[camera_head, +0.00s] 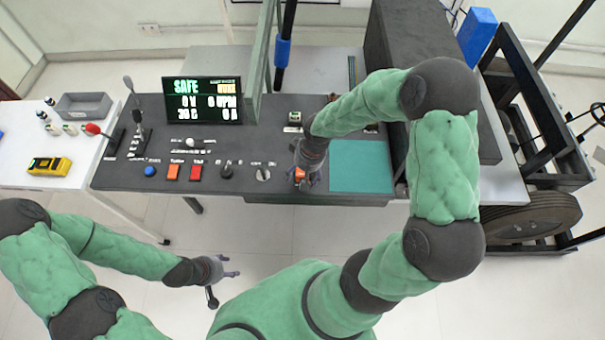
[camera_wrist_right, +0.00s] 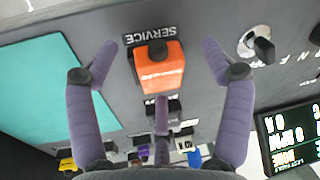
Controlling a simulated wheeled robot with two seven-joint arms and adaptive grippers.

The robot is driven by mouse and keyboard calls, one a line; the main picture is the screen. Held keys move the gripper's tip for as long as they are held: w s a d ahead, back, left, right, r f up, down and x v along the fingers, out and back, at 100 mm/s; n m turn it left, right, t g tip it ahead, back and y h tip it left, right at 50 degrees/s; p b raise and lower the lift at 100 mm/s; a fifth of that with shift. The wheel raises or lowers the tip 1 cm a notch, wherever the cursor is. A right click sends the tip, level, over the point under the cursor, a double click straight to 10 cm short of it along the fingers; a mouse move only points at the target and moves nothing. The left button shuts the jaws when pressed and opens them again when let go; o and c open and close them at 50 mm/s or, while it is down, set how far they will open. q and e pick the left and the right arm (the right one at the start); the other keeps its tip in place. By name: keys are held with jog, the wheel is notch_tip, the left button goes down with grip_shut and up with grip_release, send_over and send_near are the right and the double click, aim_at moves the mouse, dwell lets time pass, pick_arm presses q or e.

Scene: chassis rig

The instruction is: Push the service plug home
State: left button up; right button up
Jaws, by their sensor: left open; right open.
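The service plug (camera_wrist_right: 158,68) is an orange block with a dark knob on top, under the white SERVICE label on the grey panel. It also shows in the head view as a small orange patch (camera_head: 300,173), partly hidden by my right gripper. My right gripper (camera_wrist_right: 160,50) is open, with its purple fingers on either side of the plug and a gap visible on both sides. How deep the plug sits in the panel cannot be told. My left gripper (camera_head: 230,267) is open and empty, in front of the console and away from it.
A white side table (camera_head: 40,150) holds a yellow meter (camera_head: 50,166) and a grey tray (camera_head: 83,105).

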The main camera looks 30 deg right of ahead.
jog(key=c, duration=1.6)
jog(key=shift+r, duration=0.85)
jog(key=s+a+r+p, duration=0.4)
jog(key=s+a+r, duration=0.3)
jog(key=s+r, duration=0.45)
jog(key=shift+n, duration=0.5)
jog(key=w+f+b, duration=0.1)
jog(key=w+f, duration=0.2)
jog(key=w, duration=0.2)
jog(key=w+f+b, duration=0.1)
jog(key=w+f, duration=0.2)
jog(key=w, duration=0.3)
jog(key=w+f+b, duration=0.1)
jog(key=w+f, duration=0.2)
jog(key=w, duration=0.3)
jog(key=shift+w+d+b, duration=0.15)
jog(key=shift+w+b, duration=0.1)
jog(key=shift+b, duration=0.05)
